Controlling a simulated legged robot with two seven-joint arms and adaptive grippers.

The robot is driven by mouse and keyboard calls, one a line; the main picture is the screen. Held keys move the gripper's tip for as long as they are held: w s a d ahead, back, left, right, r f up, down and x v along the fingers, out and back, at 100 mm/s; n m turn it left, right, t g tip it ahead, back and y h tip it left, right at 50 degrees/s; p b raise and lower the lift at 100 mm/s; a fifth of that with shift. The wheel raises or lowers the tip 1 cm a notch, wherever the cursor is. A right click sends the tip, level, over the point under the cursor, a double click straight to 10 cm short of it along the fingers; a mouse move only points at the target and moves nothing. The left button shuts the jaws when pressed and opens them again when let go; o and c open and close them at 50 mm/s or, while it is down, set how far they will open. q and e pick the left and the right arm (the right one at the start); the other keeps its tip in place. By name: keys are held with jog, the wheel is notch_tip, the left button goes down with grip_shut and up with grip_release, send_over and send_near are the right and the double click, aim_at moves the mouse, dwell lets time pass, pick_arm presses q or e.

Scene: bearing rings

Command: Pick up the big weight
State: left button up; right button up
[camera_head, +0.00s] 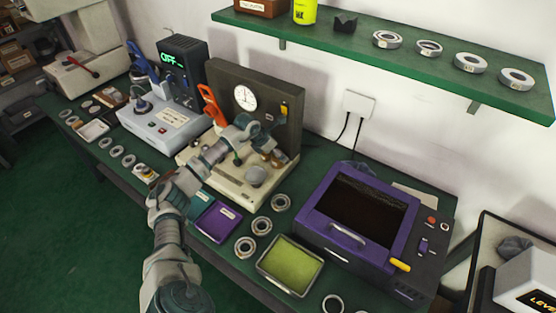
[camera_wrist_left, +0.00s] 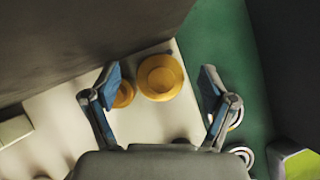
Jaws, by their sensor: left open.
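The big weight (camera_wrist_left: 161,78) is a round brass-coloured disc with a raised centre, on the cream base of the gauge device. A smaller brass weight (camera_wrist_left: 124,94) stands just left of it, partly hidden by a finger. My left gripper (camera_wrist_left: 162,82) is open with blue-padded fingers. In the wrist view the big weight shows between the fingertips; I cannot tell the height gap. In the head view the left gripper (camera_head: 270,133) is over the base in front of the dial panel, and the big weight (camera_head: 278,160) shows just below it. My right gripper is not in view.
The dark upright panel with a dial (camera_head: 245,98) stands close behind the gripper. A purple oven (camera_head: 345,240) stands to the right. Metal rings (camera_head: 262,225) and a green-lined tray (camera_head: 290,265) lie in front. A green shelf (camera_head: 400,60) with several rings hangs above.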

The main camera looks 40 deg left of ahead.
pick_arm(q)
jog(key=shift+w+d+f, duration=0.1)
jog(key=shift+w+f, duration=0.1)
jog(key=shift+f, duration=0.05)
jog(key=shift+s, duration=0.1)
grip_shut()
jog(key=shift+r, duration=0.1)
